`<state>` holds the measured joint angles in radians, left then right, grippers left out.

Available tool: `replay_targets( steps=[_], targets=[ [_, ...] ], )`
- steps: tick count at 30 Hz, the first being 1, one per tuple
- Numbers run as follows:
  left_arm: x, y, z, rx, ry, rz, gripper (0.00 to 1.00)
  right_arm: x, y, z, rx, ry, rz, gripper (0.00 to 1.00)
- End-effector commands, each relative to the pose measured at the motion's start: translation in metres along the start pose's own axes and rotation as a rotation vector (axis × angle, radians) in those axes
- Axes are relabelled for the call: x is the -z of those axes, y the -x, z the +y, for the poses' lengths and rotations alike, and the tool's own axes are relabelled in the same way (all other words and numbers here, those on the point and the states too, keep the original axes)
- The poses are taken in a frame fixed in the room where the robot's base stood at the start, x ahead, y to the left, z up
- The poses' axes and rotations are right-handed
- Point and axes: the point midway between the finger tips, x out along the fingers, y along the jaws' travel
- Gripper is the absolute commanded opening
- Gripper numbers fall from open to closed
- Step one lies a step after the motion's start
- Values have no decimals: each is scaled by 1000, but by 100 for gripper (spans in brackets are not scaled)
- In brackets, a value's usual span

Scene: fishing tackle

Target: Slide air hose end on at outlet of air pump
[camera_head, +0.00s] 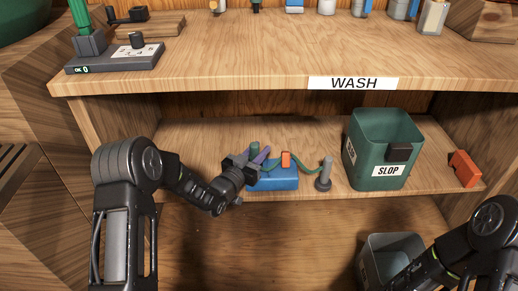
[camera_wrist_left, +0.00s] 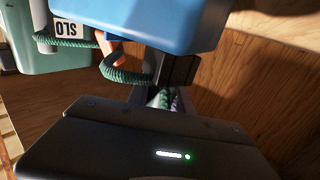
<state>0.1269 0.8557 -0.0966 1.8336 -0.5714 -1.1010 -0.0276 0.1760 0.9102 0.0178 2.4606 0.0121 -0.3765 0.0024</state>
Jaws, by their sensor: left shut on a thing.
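The blue air pump (camera_head: 272,181) sits on the middle shelf and shows large at the top of the left wrist view (camera_wrist_left: 150,22). The green ribbed air hose (camera_head: 307,165) runs from a grey post (camera_head: 325,176) past an orange piece (camera_head: 286,159) toward the pump's left side. In the left wrist view the hose (camera_wrist_left: 125,79) curves into the dark fingers of my left gripper (camera_wrist_left: 176,70). My left gripper (camera_head: 240,167) is shut on the hose, close beside the pump. The fingers hide the hose tip, and I cannot make out the outlet. My right gripper is out of view.
A green SLOP bin (camera_head: 375,160) and an orange object (camera_head: 464,168) stand right of the pump. Green and purple items (camera_head: 262,154) are close behind the left gripper. The upper shelf edge (camera_head: 250,92) overhangs. A grey bin (camera_head: 380,250) is below, near my right arm.

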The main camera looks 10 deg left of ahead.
Motion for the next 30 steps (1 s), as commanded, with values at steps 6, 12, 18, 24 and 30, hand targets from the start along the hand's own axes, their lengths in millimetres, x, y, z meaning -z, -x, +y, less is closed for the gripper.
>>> replay_targets(
  steps=[6,12,18,24,30],
  targets=[
    [-2,0,0,0,0,1,35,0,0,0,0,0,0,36],
    [-2,0,0,0,0,0,52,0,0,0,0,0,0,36],
    [-2,0,0,0,0,-1,52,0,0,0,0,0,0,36],
    [-1,4,0,0,0,-2,52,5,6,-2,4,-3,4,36],
    [0,33,-1,1,2,-4,52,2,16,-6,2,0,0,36]
  ],
)
